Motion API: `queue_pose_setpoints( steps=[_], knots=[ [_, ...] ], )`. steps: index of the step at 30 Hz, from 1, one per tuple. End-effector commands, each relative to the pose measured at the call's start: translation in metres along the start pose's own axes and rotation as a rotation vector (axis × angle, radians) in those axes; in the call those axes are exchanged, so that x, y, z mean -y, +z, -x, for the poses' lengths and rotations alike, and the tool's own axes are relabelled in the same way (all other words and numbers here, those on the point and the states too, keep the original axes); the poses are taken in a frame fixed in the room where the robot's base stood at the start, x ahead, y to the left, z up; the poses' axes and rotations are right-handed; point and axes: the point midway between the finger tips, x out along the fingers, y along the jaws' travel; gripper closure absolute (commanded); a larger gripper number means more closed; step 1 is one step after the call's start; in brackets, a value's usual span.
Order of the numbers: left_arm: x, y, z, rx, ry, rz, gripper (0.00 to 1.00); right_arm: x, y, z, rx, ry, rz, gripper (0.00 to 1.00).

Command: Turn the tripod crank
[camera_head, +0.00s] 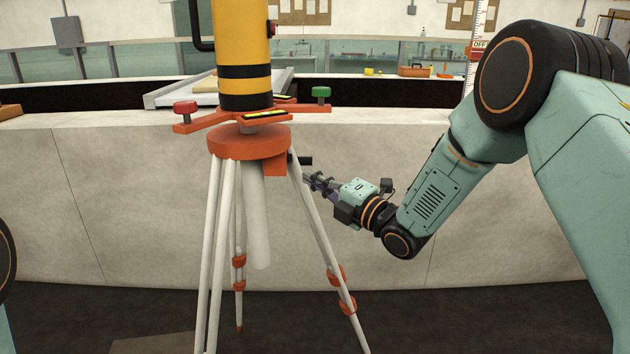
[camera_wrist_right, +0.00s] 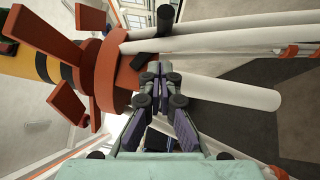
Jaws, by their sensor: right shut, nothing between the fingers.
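The tripod (camera_head: 249,143) has a round orange head on white legs and carries a yellow-and-black column (camera_head: 243,50). A short black crank handle (camera_head: 304,160) sticks out to the right from the orange block under the head. My right gripper (camera_head: 310,180) is shut and empty, just below and right of the crank. In the right wrist view the closed fingers (camera_wrist_right: 160,72) point at the tripod head (camera_wrist_right: 112,72). A dark part shows close by the fingertips there; I cannot tell whether they touch it. My left gripper is out of view.
A curved pale wall (camera_head: 400,200) stands close behind the tripod. The tripod's white legs, with orange clamps (camera_head: 336,274), spread near my right gripper. A red knob (camera_head: 185,107) and a green knob (camera_head: 320,94) sit above the head. Dark floor to the right is clear.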

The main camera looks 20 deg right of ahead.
Motion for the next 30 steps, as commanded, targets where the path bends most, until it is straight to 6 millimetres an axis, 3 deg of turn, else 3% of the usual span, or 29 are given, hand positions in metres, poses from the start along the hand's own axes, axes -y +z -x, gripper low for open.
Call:
queue_pose_setpoints(
  steps=[9, 15, 26, 30],
  knots=[
    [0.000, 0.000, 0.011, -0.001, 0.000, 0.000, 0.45, -0.004, 0.004, 0.058, 0.008, 0.000, -0.008, 1.00],
    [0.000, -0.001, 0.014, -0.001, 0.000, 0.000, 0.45, -0.005, 0.004, 0.082, 0.006, 0.000, -0.005, 1.00],
    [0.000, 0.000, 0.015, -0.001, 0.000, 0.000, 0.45, -0.005, 0.002, 0.093, 0.003, 0.001, -0.019, 1.00],
    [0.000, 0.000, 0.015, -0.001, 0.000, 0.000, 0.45, 0.002, 0.003, 0.094, 0.017, -0.033, -0.177, 1.00]
  ],
)
